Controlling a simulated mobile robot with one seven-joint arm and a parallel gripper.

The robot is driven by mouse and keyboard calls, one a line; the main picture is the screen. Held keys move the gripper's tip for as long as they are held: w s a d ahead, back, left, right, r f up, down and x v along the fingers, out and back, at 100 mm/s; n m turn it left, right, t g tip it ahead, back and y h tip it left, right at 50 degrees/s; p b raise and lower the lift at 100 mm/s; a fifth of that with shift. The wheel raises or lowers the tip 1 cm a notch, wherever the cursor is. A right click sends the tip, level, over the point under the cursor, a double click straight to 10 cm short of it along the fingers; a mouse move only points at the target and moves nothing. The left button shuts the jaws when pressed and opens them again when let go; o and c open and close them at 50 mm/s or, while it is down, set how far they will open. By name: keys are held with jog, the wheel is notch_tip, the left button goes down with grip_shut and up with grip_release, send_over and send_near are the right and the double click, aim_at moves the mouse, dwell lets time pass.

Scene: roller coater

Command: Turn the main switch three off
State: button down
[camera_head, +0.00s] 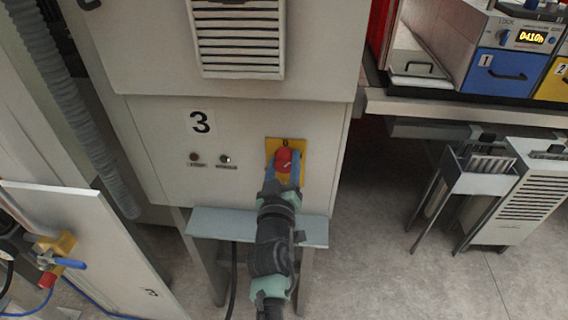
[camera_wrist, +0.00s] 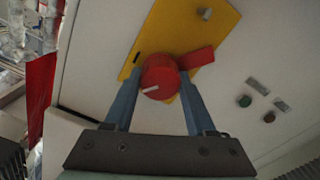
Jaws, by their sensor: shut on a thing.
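The main switch three is a red rotary knob (camera_head: 285,158) on a yellow plate (camera_head: 302,180), set in the white cabinet front marked "3" (camera_head: 201,122). In the wrist view the knob (camera_wrist: 160,74) shows a white mark at its lower left edge, and a red tab (camera_wrist: 197,59) sticks out to its right over the yellow plate (camera_wrist: 190,22). My gripper (camera_head: 283,172) reaches up to the plate from below. In the wrist view the blue fingers of my gripper (camera_wrist: 158,92) stand on either side of the knob and are shut on it.
Two small round indicators (camera_head: 210,158) sit left of the plate. A grey ledge (camera_head: 215,224) juts out below, close under my arm. A vent grille (camera_head: 238,40) is above. An open panel (camera_head: 90,250) with a valve stands at lower left. Floor at right is partly clear.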

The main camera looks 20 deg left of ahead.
jog(key=n, duration=0.3)
jog(key=shift+n, duration=0.4)
jog(key=shift+n+p, duration=0.3)
jog(key=shift+n, duration=1.6)
jog(key=shift+c, duration=1.1)
grip_release()
jog(key=shift+s, duration=0.1)
jog(key=p+v, duration=0.5)
jog(key=v, duration=0.7)
jog(key=shift+s, duration=0.4)
jog(key=shift+d, duration=0.1)
